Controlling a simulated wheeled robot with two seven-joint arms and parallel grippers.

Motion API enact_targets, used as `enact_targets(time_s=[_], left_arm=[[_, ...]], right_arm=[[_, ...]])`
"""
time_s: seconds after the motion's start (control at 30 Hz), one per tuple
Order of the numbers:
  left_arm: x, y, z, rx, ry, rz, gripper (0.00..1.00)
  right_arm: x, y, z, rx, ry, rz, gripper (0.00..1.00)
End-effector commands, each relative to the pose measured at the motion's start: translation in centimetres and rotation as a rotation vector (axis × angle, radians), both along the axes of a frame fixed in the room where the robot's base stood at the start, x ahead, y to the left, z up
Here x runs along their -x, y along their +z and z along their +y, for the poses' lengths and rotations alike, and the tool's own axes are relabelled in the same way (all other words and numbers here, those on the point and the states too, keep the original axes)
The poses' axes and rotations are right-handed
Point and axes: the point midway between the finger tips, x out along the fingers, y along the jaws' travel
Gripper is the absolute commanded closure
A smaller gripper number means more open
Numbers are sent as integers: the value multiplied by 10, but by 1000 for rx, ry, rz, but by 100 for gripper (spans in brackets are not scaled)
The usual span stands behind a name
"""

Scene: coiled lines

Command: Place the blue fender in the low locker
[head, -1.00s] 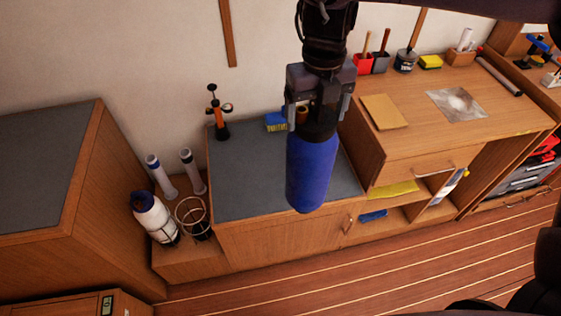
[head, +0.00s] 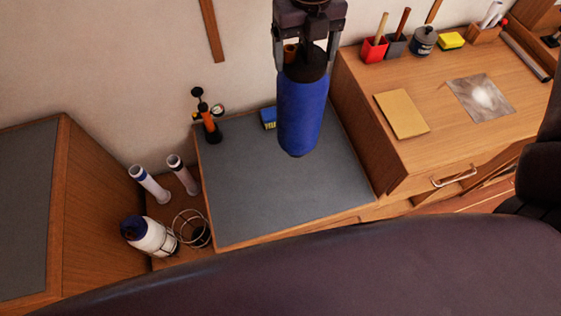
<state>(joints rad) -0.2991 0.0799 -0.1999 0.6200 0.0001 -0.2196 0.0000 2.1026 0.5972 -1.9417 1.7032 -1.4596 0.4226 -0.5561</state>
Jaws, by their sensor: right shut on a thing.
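The blue fender (head: 302,112) is a blue cylinder with a black top end. My right gripper (head: 304,60) is shut on that black end, and the fender hangs nearly upright from it. It shows in front of the grey-topped low locker (head: 265,205); I cannot tell its exact height above the top. The locker's front is mostly hidden behind a dark part of my own body at the bottom. My left gripper is not in view.
An orange-black pump-like item (head: 209,125) and a blue brush (head: 268,118) stand at the locker's back. A taller wooden cabinet (head: 420,160) rises at right. Most of the grey top is clear.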

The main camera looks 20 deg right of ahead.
Motion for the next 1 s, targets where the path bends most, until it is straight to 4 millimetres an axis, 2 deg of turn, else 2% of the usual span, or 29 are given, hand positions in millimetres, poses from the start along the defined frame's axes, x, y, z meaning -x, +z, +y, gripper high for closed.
enact_targets(time_s=[0.07, 0.17, 0.73, 0.83, 1.0], left_arm=[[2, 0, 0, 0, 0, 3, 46], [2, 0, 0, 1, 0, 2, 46], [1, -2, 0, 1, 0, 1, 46], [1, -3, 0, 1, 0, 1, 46], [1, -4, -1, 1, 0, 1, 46]], right_arm=[[0, 0, 0, -1, 1, -1, 85], [1, -11, 0, -2, 2, 2, 85], [2, -140, 1, -2, -1, 4, 85], [2, -154, 1, -2, -1, 2, 85], [1, -164, 1, -1, 1, -1, 85]])
